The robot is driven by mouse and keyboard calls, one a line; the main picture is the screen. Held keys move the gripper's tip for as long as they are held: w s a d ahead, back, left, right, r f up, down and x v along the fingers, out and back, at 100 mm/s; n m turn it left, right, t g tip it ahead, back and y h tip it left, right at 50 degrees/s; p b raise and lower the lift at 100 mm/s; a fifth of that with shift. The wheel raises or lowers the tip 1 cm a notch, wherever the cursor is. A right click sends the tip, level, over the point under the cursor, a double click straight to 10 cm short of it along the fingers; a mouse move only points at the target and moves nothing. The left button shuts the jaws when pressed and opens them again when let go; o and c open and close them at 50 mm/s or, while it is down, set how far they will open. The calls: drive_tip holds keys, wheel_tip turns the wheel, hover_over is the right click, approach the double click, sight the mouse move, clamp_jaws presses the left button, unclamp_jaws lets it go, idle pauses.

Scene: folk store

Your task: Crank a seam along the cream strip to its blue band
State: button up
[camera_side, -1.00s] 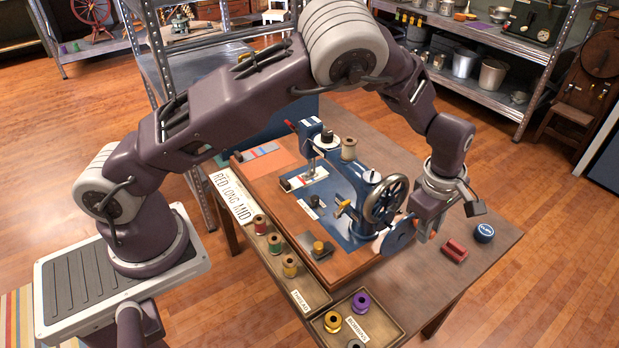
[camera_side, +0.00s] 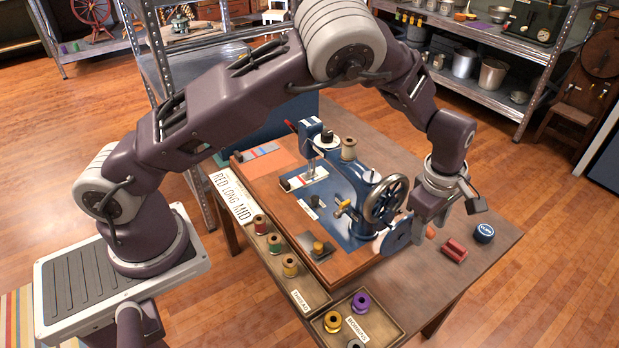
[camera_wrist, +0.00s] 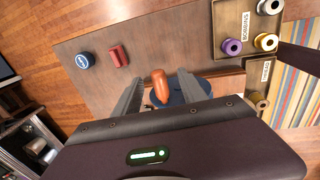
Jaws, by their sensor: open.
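The blue sewing machine (camera_side: 368,190) stands on a wooden base, with a spoked handwheel (camera_side: 385,199) and a blue crank disc (camera_side: 396,238) on its near right side. A pale strip with red and blue parts, seemingly the cream strip (camera_side: 303,178), lies flat near the needle end; its exact bands are too small to tell. My gripper (camera_side: 427,222) is beside the crank disc. In the wrist view, my gripper (camera_wrist: 160,94) is open, its two fingers on either side of the orange crank handle (camera_wrist: 159,84), with visible gaps. The disc shows behind the handle.
A red block (camera_side: 455,250) and a round blue tin (camera_side: 484,233) sit on the table right of my gripper. A thread tray (camera_side: 305,283) and a bobbin tray (camera_side: 375,338) lie along the near edge. A lettered card (camera_side: 232,197) lies at left.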

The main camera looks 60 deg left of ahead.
wheel_tip(320, 180, up, 8)
drive_tip(key=s, duration=0.1)
idle(0.5)
drive_tip(key=shift+s+r, duration=0.1)
drive_tip(key=shift+s, duration=0.05)
drive_tip(key=s+a+r+m+t+h, duration=0.1)
drive_tip(key=s+a+r+m, duration=0.3)
drive_tip(key=r, duration=0.3)
drive_tip(key=s+a+r+m+h, duration=0.1)
drive_tip(key=s+a+r+m, duration=0.1)
drive_tip(key=s+a+r, duration=0.4)
drive_tip(key=s+a+r+m+t+y, duration=0.1)
drive_tip(key=s+a+m, duration=0.1)
drive_tip(key=s+m, duration=0.4)
drive_tip(key=s+a+r+m+t+y, duration=0.1)
drive_tip(key=s+m, duration=0.5)
drive_tip(key=s, duration=0.9)
drive_tip(key=shift+a+r+t, duration=0.5)
drive_tip(key=shift+a+r, duration=0.25)
drive_tip(key=shift+a, duration=0.2)
